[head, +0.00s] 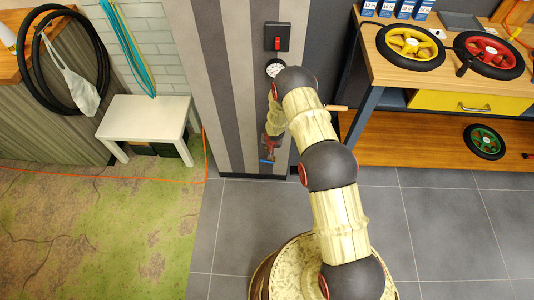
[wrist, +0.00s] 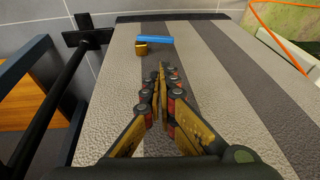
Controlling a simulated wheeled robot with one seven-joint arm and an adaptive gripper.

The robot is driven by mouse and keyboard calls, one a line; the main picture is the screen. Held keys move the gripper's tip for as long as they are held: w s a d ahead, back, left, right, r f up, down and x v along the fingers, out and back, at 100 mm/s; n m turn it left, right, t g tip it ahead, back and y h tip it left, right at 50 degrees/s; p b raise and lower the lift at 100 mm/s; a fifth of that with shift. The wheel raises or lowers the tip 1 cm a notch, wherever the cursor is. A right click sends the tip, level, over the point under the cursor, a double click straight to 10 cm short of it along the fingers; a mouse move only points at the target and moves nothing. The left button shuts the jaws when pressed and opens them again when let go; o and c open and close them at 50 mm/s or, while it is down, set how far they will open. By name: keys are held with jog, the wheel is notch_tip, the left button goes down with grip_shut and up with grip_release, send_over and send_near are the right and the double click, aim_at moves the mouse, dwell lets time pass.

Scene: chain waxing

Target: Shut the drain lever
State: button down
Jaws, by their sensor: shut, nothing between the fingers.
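The drain lever (wrist: 158,39) is a blue bar on a small brass-coloured valve body (wrist: 141,48), on the striped wall face. In the wrist view it lies across the top, reaching right from the brass body. In the head view the blue lever (head: 266,161) shows low on the striped pillar, just below my gripper (head: 271,146). My gripper (wrist: 165,70) is shut and empty. Its fingertips point toward the lever, with a visible gap between them. In the head view my arm hides part of the pillar.
A round gauge (head: 275,68) and a red switch (head: 277,43) are higher on the pillar. A black bar (wrist: 65,90) runs along the left in the wrist view. A workbench (head: 400,73) with wheels stands right, a white stool (head: 148,117) left. The grey floor in front is clear.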

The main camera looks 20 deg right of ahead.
jog(key=b, duration=0.2)
send_over(267, 162)
jog(key=x, duration=0.2)
jog(key=s+x, duration=0.1)
jog(key=x, duration=0.5)
jog(key=shift+s+d+f, duration=0.2)
jog(key=shift+s+f, duration=0.05)
jog(key=shift+s, duration=0.15)
jog(key=f, duration=0.1)
jog(key=f+b, duration=0.1)
jog(key=a+f+b, duration=0.1)
jog(key=f, duration=0.1)
jog(key=shift+w, duration=0.25)
jog(key=shift+a, duration=0.1)
jog(key=shift+a+f, duration=0.15)
jog(key=shift+w+a+f, duration=0.25)
jog(key=shift+a+f, duration=0.35)
jog(key=shift+f, duration=0.25)
jog(key=shift+r, duration=0.15)
